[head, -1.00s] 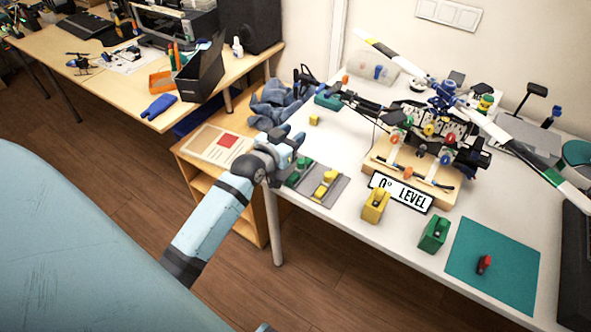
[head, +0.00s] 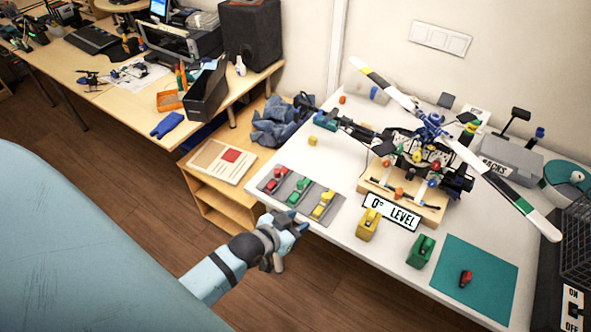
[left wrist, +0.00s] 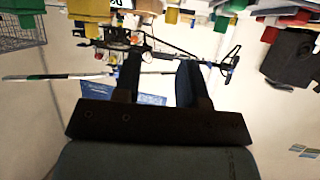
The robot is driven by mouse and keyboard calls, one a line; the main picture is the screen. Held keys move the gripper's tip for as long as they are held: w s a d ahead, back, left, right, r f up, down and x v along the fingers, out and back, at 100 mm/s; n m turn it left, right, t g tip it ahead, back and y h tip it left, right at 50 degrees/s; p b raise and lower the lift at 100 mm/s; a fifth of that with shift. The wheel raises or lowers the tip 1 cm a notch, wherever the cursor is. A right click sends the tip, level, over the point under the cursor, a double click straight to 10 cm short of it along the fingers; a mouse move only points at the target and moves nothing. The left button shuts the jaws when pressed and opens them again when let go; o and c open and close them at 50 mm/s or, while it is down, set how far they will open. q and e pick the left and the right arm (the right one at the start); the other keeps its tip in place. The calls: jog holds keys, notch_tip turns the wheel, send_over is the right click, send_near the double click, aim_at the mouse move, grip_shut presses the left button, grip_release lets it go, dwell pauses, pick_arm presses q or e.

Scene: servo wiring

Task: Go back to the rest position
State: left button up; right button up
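My left gripper (head: 296,228) is off the front left edge of the white table (head: 340,205), over the floor. In the left wrist view its two dark fingers (left wrist: 158,75) stand apart with nothing between them. The helicopter model (head: 430,150) stands on a wooden base on the table, above a "0° LEVEL" plate (head: 391,212). A grey tray (head: 285,187) holds red, green and yellow connectors near the table's left edge. My right gripper is not in view.
A yellow block (head: 368,224) and a green block (head: 420,251) stand near the front edge. A red piece (head: 466,279) lies on a teal mat (head: 480,262). A wooden shelf with a booklet (head: 221,161) adjoins on the left. Wooden floor (head: 290,285) is open below the gripper.

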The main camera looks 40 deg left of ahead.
pick_arm(q)
jog(key=shift+s+d, duration=0.2)
jog(key=shift+s, duration=0.1)
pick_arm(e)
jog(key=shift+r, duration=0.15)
pick_arm(q)
jog(key=s+d+g+h+p, duration=0.1)
jog(key=s+d+g+p, duration=0.1)
jog(key=s+d+p, duration=0.3)
jog(key=s, duration=0.4)
jog(key=shift+s+d+r+m, duration=0.15)
jog(key=shift+s+d+m, duration=0.15)
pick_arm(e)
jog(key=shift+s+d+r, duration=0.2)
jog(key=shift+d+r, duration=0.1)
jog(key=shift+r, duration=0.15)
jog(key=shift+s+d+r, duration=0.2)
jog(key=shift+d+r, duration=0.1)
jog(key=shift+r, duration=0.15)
